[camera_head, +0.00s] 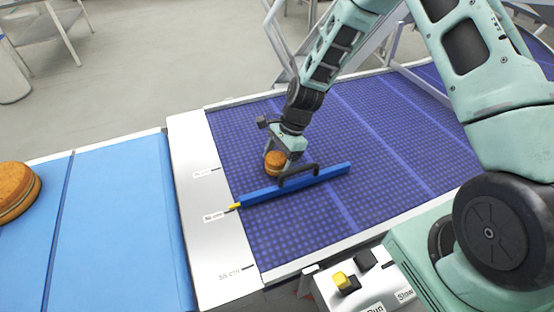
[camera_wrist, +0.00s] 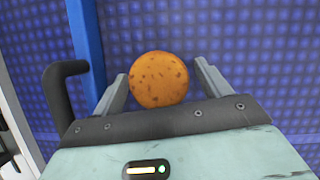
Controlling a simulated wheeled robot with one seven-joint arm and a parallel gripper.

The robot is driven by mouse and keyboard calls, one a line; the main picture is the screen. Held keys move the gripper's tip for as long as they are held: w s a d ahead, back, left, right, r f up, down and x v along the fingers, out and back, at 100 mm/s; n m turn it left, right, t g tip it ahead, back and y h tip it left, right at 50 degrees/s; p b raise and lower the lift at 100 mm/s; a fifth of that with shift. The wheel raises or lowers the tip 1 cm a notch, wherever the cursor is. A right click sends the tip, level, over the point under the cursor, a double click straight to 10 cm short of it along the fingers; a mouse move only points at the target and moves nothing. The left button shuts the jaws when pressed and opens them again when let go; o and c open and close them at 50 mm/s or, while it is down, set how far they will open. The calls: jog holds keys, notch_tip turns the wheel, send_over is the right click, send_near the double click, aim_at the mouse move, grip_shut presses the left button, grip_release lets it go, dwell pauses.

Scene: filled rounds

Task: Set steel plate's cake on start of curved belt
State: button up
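A small round brown cake (camera_head: 275,164) is at the start end of the dark blue belt (camera_head: 300,228), just behind a blue bar. My gripper (camera_head: 284,160) reaches down right at this cake. In the wrist view the cake (camera_wrist: 158,79) sits between the two fingers of my gripper (camera_wrist: 161,80), with a narrow gap seen on each side, so the fingers look open around it. The cake appears to rest on the belt, though its underside is hidden. I see no steel plate in either view.
The blue bar (camera_head: 300,184) with a yellow tip and black handle lies across the belt close to my gripper. A white strip (camera_head: 213,235) with centimetre marks borders the belt. A lighter blue surface (camera_head: 115,220) holds a larger cake (camera_head: 15,193). A button box (camera_head: 345,290) stands in front.

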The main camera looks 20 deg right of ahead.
jog(key=shift+r, duration=0.25)
jog(key=s+b+v, duration=0.1)
jog(key=b+v, duration=0.2)
jog(key=v, duration=0.8)
jog(key=s+a+r+n+h, duration=0.2)
jog(key=s+a+r+n, duration=0.6)
jog(key=s+a+n, duration=0.3)
jog(key=s+r+n+h, duration=0.2)
jog(key=s+r+n, duration=0.1)
jog(key=s+n, duration=1)
jog(key=s, duration=0.2)
jog(key=shift+s+t, duration=0.3)
jog(key=shift+t, duration=0.1)
